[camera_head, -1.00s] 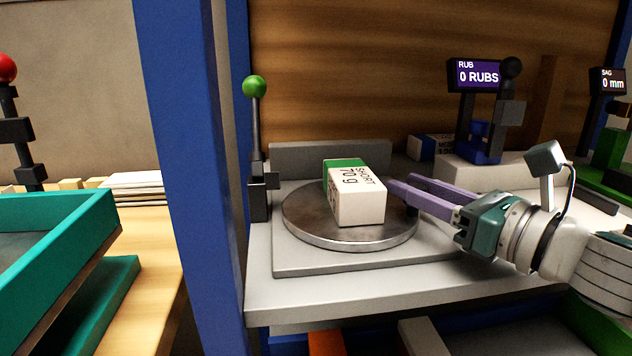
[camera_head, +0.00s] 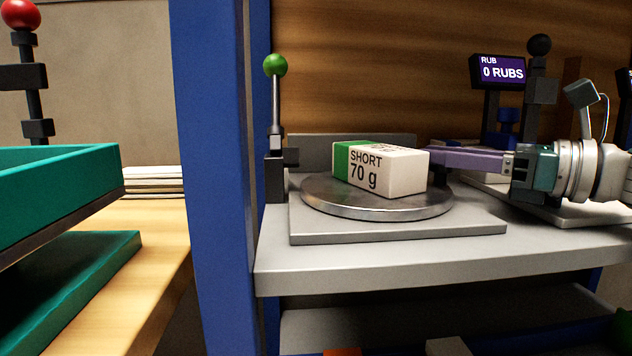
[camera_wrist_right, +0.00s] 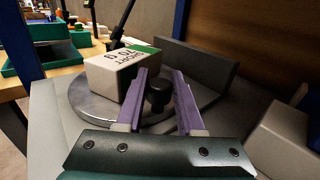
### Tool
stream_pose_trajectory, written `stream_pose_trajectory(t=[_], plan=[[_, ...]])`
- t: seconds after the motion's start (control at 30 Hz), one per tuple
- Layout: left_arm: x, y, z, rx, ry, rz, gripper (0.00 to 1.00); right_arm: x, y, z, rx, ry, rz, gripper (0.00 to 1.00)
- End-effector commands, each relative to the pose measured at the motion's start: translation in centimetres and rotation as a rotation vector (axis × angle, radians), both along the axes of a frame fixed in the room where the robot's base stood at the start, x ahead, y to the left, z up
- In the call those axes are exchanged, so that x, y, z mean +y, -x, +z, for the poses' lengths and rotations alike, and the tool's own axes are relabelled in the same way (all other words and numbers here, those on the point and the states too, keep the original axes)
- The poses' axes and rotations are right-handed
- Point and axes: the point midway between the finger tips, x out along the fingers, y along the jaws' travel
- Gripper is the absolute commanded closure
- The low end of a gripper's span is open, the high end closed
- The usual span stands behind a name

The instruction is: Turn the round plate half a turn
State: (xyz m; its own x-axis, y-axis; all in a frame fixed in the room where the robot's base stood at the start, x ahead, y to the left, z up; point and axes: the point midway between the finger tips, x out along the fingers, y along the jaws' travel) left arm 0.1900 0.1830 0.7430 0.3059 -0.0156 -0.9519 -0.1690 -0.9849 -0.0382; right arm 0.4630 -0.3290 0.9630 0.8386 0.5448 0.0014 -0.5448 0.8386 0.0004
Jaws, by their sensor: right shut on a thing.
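The round plate (camera_head: 380,210) is a grey metal disc on a flat grey base (camera_head: 400,230). A white and green ream (camera_head: 385,170) marked "SHORT 70 g" lies on it, its green end to the left. In the right wrist view the plate (camera_wrist_right: 98,108) carries a dark upright knob (camera_wrist_right: 158,92) beside the ream (camera_wrist_right: 115,72). My right gripper (camera_head: 440,157) comes in from the right behind the ream. Its purple fingers (camera_wrist_right: 160,82) are on either side of the knob and shut on it. My left gripper is not in view.
A post with a green ball (camera_head: 275,66) stands at the plate's left rear. A low grey wall (camera_head: 312,153) is behind it. A blue upright (camera_head: 220,180) is left, with a teal tray (camera_head: 60,185) beyond. A "0 RUBS" display (camera_head: 500,72) stands to the right.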

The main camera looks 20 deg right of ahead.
Motion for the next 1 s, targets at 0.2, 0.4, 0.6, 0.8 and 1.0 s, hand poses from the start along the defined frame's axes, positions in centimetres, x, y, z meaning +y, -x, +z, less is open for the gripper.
stream_pose_trajectory(t=[0.2, 0.4, 0.6, 0.8, 1.0], plan=[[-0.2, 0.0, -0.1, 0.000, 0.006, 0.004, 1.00, -0.2, 0.1, 0.0, 0.003, 0.001, 0.004, 1.00], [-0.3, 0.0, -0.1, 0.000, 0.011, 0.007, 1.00, -0.2, 0.1, 0.0, 0.003, 0.002, 0.004, 0.54], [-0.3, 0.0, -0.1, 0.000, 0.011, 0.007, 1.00, -0.2, 0.1, 0.0, 0.002, 0.001, 0.003, 0.50], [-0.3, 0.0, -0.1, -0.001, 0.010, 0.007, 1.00, -0.2, 0.1, 0.0, 0.001, 0.002, 0.003, 0.50], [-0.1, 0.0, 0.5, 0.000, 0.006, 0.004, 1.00, -0.2, 0.1, 1.5, -0.001, 0.005, 0.002, 0.50]])
